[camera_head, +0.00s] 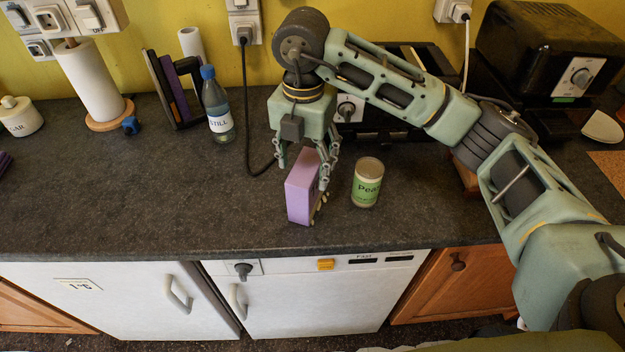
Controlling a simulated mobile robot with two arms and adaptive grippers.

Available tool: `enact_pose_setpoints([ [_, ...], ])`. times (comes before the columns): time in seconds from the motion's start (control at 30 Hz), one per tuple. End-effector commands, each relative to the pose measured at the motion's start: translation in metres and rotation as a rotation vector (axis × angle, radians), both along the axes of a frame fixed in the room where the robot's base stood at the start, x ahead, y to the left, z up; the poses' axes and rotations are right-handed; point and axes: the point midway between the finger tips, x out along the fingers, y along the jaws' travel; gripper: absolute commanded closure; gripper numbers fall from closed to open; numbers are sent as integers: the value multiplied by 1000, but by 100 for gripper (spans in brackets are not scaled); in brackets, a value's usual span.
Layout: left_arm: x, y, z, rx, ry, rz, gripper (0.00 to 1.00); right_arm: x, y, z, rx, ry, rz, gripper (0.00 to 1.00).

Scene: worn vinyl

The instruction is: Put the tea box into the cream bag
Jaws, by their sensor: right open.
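A lilac box (302,190), which I take to be the tea box, stands upright on the dark worktop near its front edge. No lettering shows on it. My right gripper (304,176) points down over the box with its fingers open, one on each side of its upper part. Whether the fingers touch the box I cannot tell. Small beige bits show at the lower right of the box, partly hidden. I see no cream bag in this view. My left gripper is not in view.
A tin of peas (367,182) stands close to the right of the box. A bottle (216,105), a rack (172,88) and a paper towel roll (88,82) stand at the back left. A black toaster (545,45) is at the back right. The worktop's left middle is clear.

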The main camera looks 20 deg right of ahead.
Motion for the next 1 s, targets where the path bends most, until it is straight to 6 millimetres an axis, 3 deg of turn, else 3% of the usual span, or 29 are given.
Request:
enact_pose_setpoints([
  [0.23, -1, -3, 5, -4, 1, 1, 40, 0, 0, -13, -2, 3, -1, 39],
  [0.7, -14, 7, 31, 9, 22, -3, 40, 3, 0, -72, -1, 3, -2, 39],
  [1.0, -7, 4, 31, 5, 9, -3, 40, 3, 0, -78, -1, -1, 0, 40],
])
